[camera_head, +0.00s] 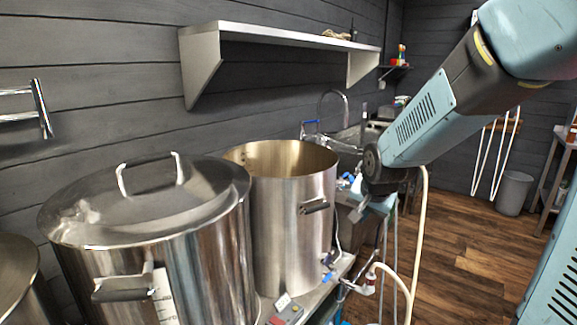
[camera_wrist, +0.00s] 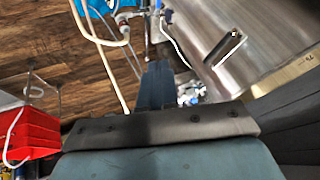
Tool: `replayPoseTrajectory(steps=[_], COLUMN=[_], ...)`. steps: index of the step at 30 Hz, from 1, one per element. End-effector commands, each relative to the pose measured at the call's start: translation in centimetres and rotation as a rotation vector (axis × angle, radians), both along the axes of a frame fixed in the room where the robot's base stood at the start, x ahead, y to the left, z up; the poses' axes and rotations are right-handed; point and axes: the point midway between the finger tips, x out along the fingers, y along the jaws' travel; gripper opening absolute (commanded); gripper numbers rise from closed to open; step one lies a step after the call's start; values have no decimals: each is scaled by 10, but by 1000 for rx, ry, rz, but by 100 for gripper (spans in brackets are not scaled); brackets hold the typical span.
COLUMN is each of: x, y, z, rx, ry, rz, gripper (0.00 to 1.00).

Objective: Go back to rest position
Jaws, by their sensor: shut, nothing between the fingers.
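My gripper (camera_head: 372,204) hangs from my blue-grey arm in the head view, to the right of the open steel kettle (camera_head: 290,215). It points downward and is apart from the kettle wall. In the wrist view my gripper's fingers (camera_wrist: 158,85) are together with nothing between them. The open kettle also shows at the upper right of the wrist view (camera_wrist: 262,30), with its side handle. A lidded steel kettle (camera_head: 185,270) stands at the left in the head view, its lid on.
A steel shelf (camera_head: 285,38) juts from the dark wall. A pale hose (camera_head: 420,230) hangs close behind my gripper. A red object (camera_wrist: 32,133) shows at the left of the wrist view. A grey bin (camera_head: 513,192) stands at the far right. The wooden floor right of the kettles has free room.

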Motion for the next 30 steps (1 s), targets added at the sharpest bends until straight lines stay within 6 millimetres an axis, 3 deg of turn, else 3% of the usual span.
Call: replayPoseTrajectory(steps=[6,15,24,30], x=[-49,-123,-193,-213], y=[-16,-35,-48,-50], z=[43,84,106,109], rx=[-93,-197,-264,-279], ry=[1,16,32,38], rz=[98,241,377,420], gripper=[0,0,0,0])
